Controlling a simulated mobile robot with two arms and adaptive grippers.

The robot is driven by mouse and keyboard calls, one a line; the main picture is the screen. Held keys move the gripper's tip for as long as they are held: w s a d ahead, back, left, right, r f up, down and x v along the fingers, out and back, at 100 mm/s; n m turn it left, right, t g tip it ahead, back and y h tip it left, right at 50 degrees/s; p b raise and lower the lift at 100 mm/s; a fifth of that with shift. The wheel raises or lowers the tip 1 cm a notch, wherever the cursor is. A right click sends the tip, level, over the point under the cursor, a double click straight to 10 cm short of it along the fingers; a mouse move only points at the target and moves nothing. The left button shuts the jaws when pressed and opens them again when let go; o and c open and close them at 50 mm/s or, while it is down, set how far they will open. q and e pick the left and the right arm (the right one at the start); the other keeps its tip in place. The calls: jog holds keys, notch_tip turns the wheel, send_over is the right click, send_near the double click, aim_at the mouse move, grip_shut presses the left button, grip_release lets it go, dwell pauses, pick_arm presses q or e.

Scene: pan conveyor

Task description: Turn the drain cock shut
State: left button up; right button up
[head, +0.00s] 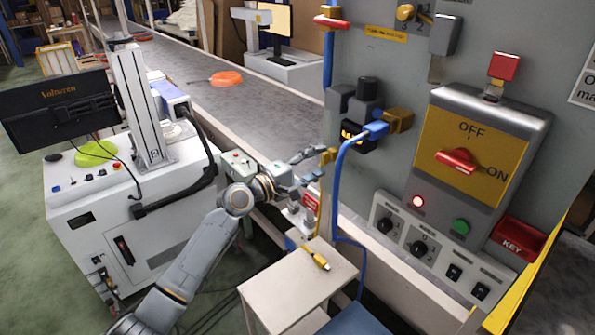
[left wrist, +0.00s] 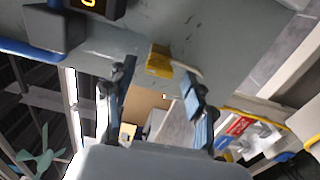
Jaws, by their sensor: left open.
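A small yellow piece (head: 328,156) sits at the lower left edge of the grey panel. It looks like the drain cock, but I cannot tell for sure. In the left wrist view it is a yellow block (left wrist: 158,62) with a pale strip beside it. My left gripper (head: 319,162) is open just left of this piece, pointing toward it. In the left wrist view the gripper (left wrist: 160,76) has its fingers apart, with the yellow block beyond and between the tips. I see no contact. My right gripper is out of view.
The panel carries an OFF/ON switch (head: 456,160), a blue cable (head: 340,190) and, higher up, a red handle (head: 331,23). A small stand (head: 285,285) below holds a yellow plug (head: 317,260). The conveyor (head: 255,115), with an orange pan (head: 226,78), runs behind my arm.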

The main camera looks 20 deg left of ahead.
pick_arm(q)
jog(key=v, duration=1)
jog(key=shift+s+a, duration=0.2)
jog(key=shift+s, duration=0.1)
